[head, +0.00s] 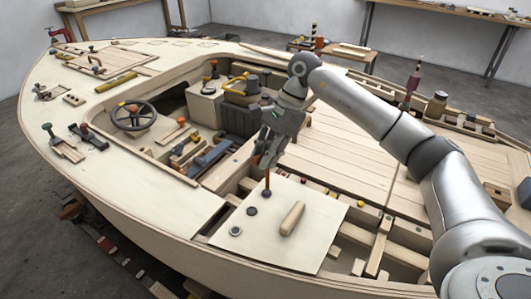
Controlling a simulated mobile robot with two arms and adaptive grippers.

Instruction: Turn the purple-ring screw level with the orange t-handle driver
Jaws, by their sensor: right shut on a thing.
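My right gripper (268,157) points down over the far left part of a pale hatch panel (317,243) and is shut on the orange driver (267,184). Only the driver's lower part shows below the fingers, orange-brown and about upright. Its T-handle is hidden by the fingers. Its lower end meets the panel's surface or hangs just above it; I cannot tell which. Two dark round screw heads (252,211) are on the panel nearer to me. My left gripper is not in view.
A wooden grip block (292,218) lies on the same panel. Open bays with crossbeams (378,254) lie to its right. The cockpit well (190,150) at the left holds loose tools and blocks. A steering wheel (134,116) stands beyond.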

